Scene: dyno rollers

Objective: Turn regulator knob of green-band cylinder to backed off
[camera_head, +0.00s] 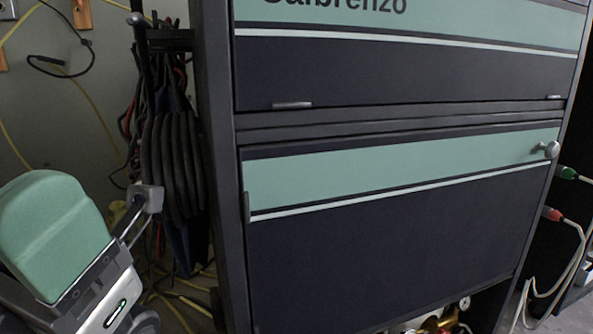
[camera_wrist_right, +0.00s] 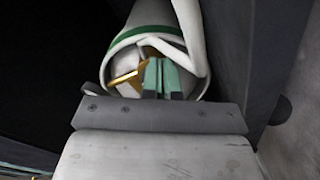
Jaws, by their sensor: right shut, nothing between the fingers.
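Contact cannot be told. The regulator knob and its setting cannot be made out, as the fingers cover part of that area. In the head view, brass fittings and a gauge (camera_head: 464,303) show at the bottom edge. Neither gripper shows in the head view.
A tall dark cabinet with green-striped panels (camera_head: 400,170) fills the middle of the head view. Coiled dark cables (camera_head: 172,160) hang at its left, with yellow cables on the floor. White cables (camera_head: 575,262) hang at its right. A grey wall (camera_wrist_right: 228,55) stands close right in the wrist view.

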